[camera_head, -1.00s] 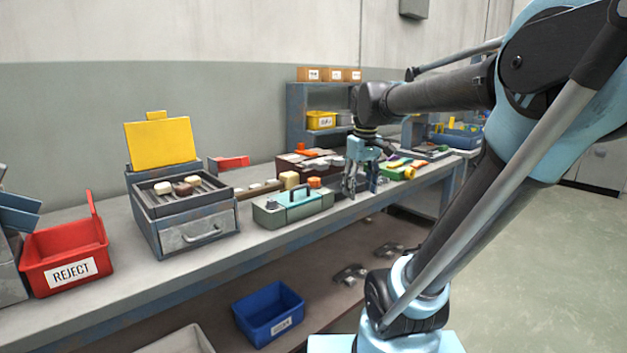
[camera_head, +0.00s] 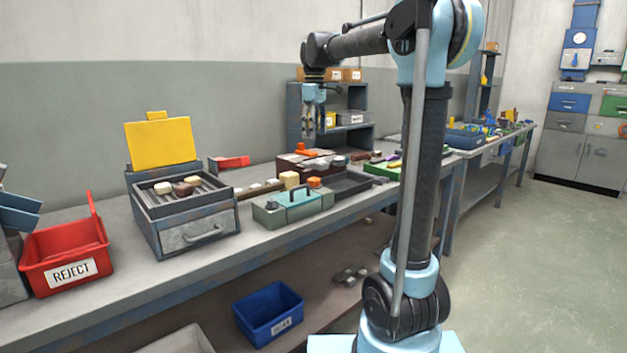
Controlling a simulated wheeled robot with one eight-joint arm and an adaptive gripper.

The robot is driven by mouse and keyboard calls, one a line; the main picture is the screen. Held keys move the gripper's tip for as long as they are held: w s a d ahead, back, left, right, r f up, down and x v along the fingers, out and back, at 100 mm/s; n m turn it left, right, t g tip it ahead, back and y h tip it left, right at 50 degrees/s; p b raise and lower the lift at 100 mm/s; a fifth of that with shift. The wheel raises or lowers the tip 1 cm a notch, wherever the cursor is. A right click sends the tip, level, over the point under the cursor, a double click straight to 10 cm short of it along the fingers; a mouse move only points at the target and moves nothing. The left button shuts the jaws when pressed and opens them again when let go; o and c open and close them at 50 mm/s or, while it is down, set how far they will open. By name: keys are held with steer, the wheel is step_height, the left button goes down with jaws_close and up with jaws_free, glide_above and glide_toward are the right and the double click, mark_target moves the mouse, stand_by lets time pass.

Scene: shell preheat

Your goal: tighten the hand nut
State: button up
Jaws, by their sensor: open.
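I cannot tell any hand nut for certain at this size. A small orange piece (camera_head: 315,183) sits at the right end of the teal and grey box (camera_head: 289,208), and another orange piece (camera_head: 305,149) stands on the dark brown box (camera_head: 300,163) behind it. My gripper (camera_head: 319,136) points down, open and empty, above the back of the bench. It appears in front of the blue-grey shelf, clear of the bench objects.
A drawer unit (camera_head: 188,240) with a raised yellow lid (camera_head: 161,142) stands on the bench (camera_head: 120,290). A red REJECT bin (camera_head: 72,270) is at left. A blue bin (camera_head: 268,313) sits on the lower shelf. Open floor (camera_head: 520,260) lies at right.

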mark_target(314, 179)
step_height(314, 179, down, 17)
steer(key=shift+f, duration=0.15)
stand_by(0.5)
steer(key=c, duration=1.1)
